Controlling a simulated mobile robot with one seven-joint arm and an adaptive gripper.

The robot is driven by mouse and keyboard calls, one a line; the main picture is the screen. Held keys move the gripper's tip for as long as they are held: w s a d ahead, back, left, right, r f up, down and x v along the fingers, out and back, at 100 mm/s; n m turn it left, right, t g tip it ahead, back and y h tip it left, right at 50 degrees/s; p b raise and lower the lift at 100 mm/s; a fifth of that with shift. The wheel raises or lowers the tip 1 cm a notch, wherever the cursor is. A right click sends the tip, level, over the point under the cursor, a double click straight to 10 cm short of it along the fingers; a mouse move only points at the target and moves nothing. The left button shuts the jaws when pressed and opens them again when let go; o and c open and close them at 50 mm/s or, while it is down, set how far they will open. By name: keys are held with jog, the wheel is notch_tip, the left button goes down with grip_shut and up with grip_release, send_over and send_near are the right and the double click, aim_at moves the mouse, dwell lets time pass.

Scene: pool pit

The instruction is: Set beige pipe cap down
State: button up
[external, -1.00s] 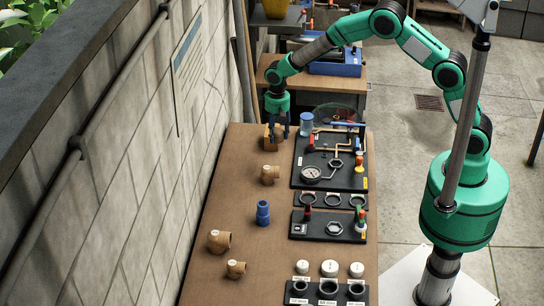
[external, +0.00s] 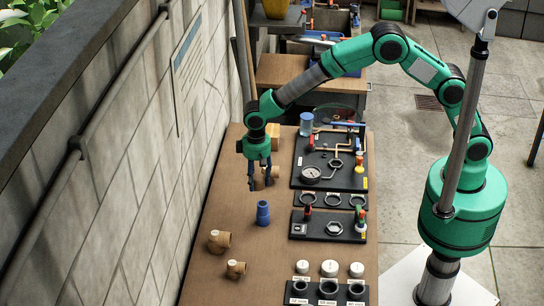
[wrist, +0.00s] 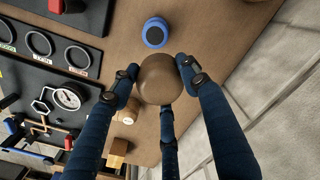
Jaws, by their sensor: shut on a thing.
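The beige pipe cap (wrist: 160,78) shows in the wrist view as a smooth round brown thing between the fingertips. My gripper (wrist: 159,84) has dark blue fingers and is shut on it. In the external view, my gripper (external: 254,185) hangs over the left part of the wooden table, above and left of the blue fitting. The cap is hard to tell apart there from a tan elbow fitting (external: 271,172) just behind the fingers. I cannot tell the exact gap between the cap and the tabletop.
The blue fitting (external: 263,212) stands close by; it also shows in the wrist view (wrist: 155,32). A tan block (external: 273,136) is behind. Black panels (external: 330,174) line the right side. Bare wooden tabletop (external: 220,205) lies left of the blue fitting.

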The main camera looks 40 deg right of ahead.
jog(key=b, duration=0.1)
send_over(259, 244)
jog(key=shift+f, duration=2.45)
jog(key=shift+f+b, duration=0.3)
jog(key=shift+f, duration=2.85)
jog(key=shift+f, duration=1.85)
jog(key=shift+f, duration=0.15)
